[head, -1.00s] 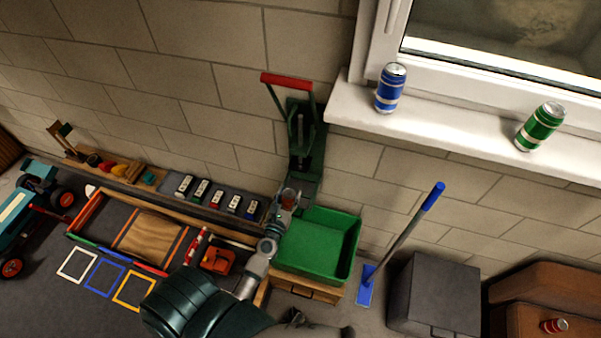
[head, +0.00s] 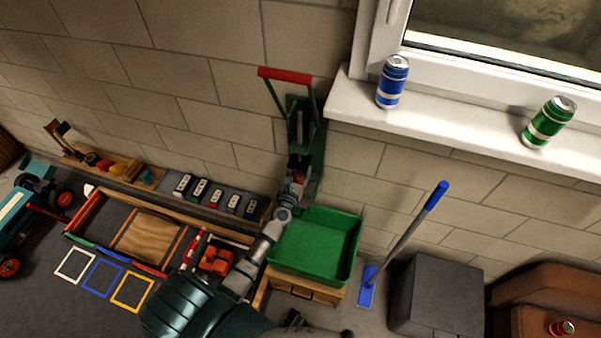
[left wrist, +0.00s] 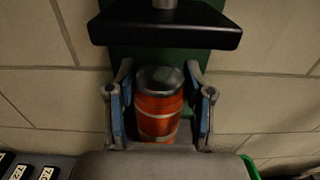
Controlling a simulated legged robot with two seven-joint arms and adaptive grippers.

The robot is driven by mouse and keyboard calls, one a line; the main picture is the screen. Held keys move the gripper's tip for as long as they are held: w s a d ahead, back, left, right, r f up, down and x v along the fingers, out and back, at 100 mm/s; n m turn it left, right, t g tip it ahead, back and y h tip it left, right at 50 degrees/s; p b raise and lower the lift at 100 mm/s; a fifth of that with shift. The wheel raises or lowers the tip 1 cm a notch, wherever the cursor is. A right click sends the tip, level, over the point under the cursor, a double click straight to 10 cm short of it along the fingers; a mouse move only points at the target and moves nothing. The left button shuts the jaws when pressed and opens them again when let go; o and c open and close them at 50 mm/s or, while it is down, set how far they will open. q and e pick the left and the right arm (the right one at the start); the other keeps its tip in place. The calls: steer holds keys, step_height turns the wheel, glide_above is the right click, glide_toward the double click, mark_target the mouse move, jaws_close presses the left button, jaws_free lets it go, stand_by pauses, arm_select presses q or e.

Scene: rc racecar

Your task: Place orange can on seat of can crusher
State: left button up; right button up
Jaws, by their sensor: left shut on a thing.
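The can crusher (head: 318,145) is a green wall-mounted frame with a red handle (head: 285,75) at its top. My left gripper (head: 297,172) is in front of its lower part. It is shut on the orange can (left wrist: 159,105), which stands upright between its two blue-grey fingers in the left wrist view. The crusher's black press plate (left wrist: 165,30) is above the can, with a gap between. The seat and the can's underside are hidden, so contact cannot be told. A dark part at the bottom edge may be my right gripper (head: 292,319); its fingers are unclear.
A green bin (head: 345,245) stands just below the crusher. A blue can (head: 392,82) and a green can (head: 549,122) stand on the window sill (head: 450,122). A blue-handled broom (head: 405,240) leans beside a grey box (head: 435,290). A red can (head: 561,328) lies on brown furniture.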

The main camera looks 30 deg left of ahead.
arm_select(q)
steer(key=o, duration=0.8)
arm_select(e)
steer(key=shift+w, duration=0.15)
arm_select(q)
steer(key=shift+o, duration=0.2)
arm_select(e)
steer(key=shift+r, duration=0.1)
arm_select(q)
steer(key=v, duration=1.2)
arm_select(e)
steer(key=shift+w+a+r, duration=0.1)
steer(key=shift+w+a, duration=0.05)
steer(key=shift+w, duration=0.45)
